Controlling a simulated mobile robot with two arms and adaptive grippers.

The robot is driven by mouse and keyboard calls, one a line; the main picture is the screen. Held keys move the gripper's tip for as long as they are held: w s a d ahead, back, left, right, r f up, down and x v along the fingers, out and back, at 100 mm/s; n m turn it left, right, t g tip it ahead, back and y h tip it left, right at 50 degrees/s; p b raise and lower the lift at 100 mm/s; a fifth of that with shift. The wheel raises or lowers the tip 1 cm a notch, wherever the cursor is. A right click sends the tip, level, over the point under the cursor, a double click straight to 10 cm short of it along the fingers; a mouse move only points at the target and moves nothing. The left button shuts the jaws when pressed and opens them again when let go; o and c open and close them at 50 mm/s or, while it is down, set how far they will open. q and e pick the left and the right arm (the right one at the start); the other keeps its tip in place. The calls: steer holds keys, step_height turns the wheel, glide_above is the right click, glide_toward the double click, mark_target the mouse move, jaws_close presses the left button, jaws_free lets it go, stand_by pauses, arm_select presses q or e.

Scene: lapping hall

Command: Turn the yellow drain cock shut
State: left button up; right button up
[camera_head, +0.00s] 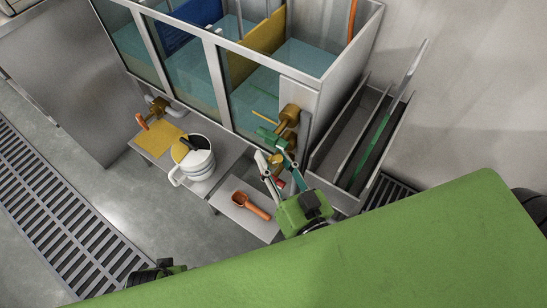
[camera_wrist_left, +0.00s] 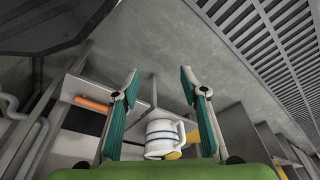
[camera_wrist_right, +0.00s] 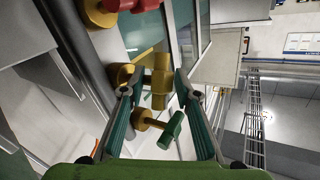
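A thin yellow lever (camera_head: 265,117) sticks out to the left beside a brass valve body (camera_head: 288,116) at the right front corner of the tank. A green cock handle (camera_head: 267,136) lies just below it. My right gripper (camera_head: 271,158) is open just below these fittings; I see no grip on anything. My left gripper (camera_wrist_left: 160,82) is open and empty, away from the cocks.
A red handle (camera_wrist_right: 138,5) shows near my right gripper. A metal trough (camera_head: 345,135) lies at the right.

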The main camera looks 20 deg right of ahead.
jaws_close()
steer(key=shift+f, duration=0.1)
